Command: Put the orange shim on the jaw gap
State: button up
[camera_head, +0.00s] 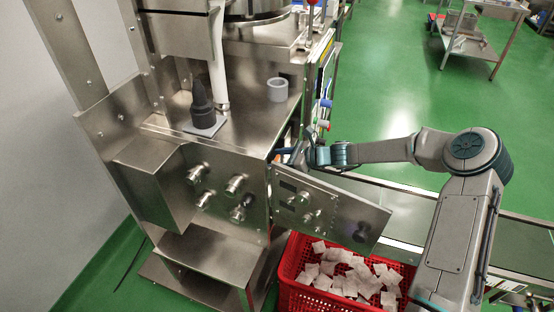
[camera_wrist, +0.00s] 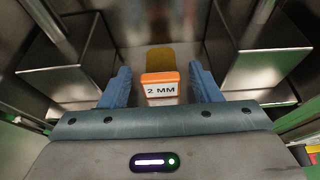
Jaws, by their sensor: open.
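The orange shim (camera_wrist: 160,78), with a white label reading "2 MM", shows in the wrist view between the two blue fingers of my gripper (camera_wrist: 160,92). The fingers are open, with a narrow space on each side of the shim. A yellow-brown flat piece (camera_wrist: 160,58) lies just beyond it; I cannot tell whether it is part of the shim. Metal blocks stand at left (camera_wrist: 70,60) and right (camera_wrist: 265,60), with a lighter metal surface between them. I cannot tell for sure which gap is the jaw gap.
A hinged metal panel (camera_head: 335,212) with knobs stands open in front of my forearm. A red crate (camera_head: 322,298) of teabags sits below it. A dark pointed bottle (camera_head: 202,103) and a grey cup (camera_head: 277,90) stand on the machine top.

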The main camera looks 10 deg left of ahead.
jog(key=v, duration=1.1)
jog(key=shift+d, duration=0.15)
dwell(1.8)
